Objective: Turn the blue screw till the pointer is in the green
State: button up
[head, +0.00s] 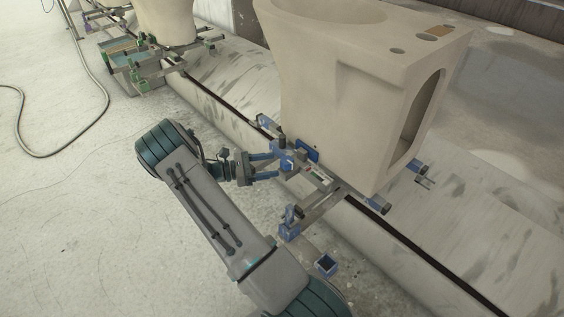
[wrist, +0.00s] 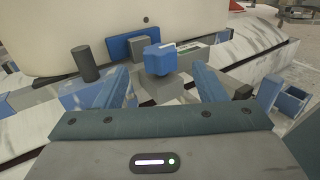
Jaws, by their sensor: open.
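My gripper (head: 266,166) is open, its two blue fingers pointing at the carriage under the large beige ceramic piece (head: 340,90). In the wrist view the fingers (wrist: 160,88) reach forward on either side of the blue screw (wrist: 160,60), a lobed knob on a grey block. The screw's head stands just beyond the fingertips, and I cannot tell whether they touch it. In the head view the blue screw (head: 281,143) is small beside the fingertips. A small scale with a green part (wrist: 190,46) lies right behind the screw; its pointer is too small to make out.
A dark grey cylinder (wrist: 84,63) stands left of the screw, and a blue plate (wrist: 118,48) is behind it. Another carriage with green parts (head: 140,65) stands at the back left. A hose (head: 75,140) lies on the open floor.

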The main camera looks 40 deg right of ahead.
jog(key=v, duration=0.7)
jog(key=shift+w+a, duration=0.2)
jog(key=shift+a, duration=0.05)
jog(key=s+a+r+m+t+y+p, duration=0.3)
jog(key=s+r+p, duration=0.4)
jog(key=r, duration=0.7)
jog(key=s+a+r+m+t+y+p, duration=0.4)
jog(key=s+a+r+m+y+p, duration=0.2)
jog(key=r, duration=0.9)
jog(key=s+a+r+m+t+y+p, duration=0.3)
jog(key=s+a+r+y+p, duration=0.4)
jog(key=s+r, duration=0.5)
notch_tip(320, 180, up, 3)
jog(key=shift+a+r+m+p, duration=0.1)
jog(key=shift+a+m+p, duration=0.1)
jog(key=shift+m+p, duration=0.75)
